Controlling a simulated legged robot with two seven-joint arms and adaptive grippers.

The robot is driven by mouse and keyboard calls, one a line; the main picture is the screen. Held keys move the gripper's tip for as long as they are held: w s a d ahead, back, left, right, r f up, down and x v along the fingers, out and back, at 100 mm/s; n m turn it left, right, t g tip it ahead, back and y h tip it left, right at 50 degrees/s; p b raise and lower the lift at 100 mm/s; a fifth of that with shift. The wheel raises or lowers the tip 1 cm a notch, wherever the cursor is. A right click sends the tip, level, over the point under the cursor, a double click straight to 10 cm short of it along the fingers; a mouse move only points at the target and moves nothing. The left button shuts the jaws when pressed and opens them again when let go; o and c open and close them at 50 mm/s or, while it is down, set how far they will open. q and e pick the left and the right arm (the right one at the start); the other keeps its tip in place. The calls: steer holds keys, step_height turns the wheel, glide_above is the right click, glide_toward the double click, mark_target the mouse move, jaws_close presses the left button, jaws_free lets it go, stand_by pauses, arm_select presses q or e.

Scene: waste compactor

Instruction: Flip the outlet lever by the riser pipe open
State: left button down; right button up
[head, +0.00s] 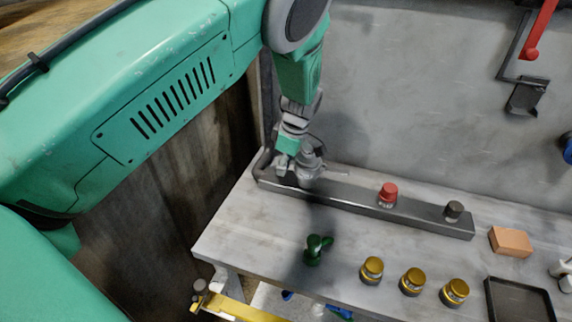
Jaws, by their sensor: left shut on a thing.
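My left gripper (301,172) reaches down to the left end of a long grey metal manifold (340,203) on the workbench. It is shut on the outlet lever, which the fingers mostly hide, so I cannot tell the lever's angle. A grey pipe (261,167), seemingly the riser pipe, curves at the manifold's left end, just left of the gripper. A red knob (388,194) and a dark knob (454,210) stand farther right on the manifold, apart from the gripper. My right gripper is not in view.
On the workbench (240,232) stand a green valve-like part (316,249), several gold-capped jars (413,281), an orange block (510,241) and a black tray (520,298). A red-handled lever (537,35) hangs on the grey wall behind. The bench's left front is clear.

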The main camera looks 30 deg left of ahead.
arm_select(q)
steer(key=shift+w+a+r, duration=0.1)
steer(key=shift+w+r, duration=0.1)
steer(key=shift+r, duration=0.05)
steer(key=c, duration=1.4)
jaws_free()
steer(key=shift+c, duration=0.2)
steer(key=shift+f, duration=0.15)
steer(key=shift+s, duration=0.1)
steer(key=v, duration=1.2)
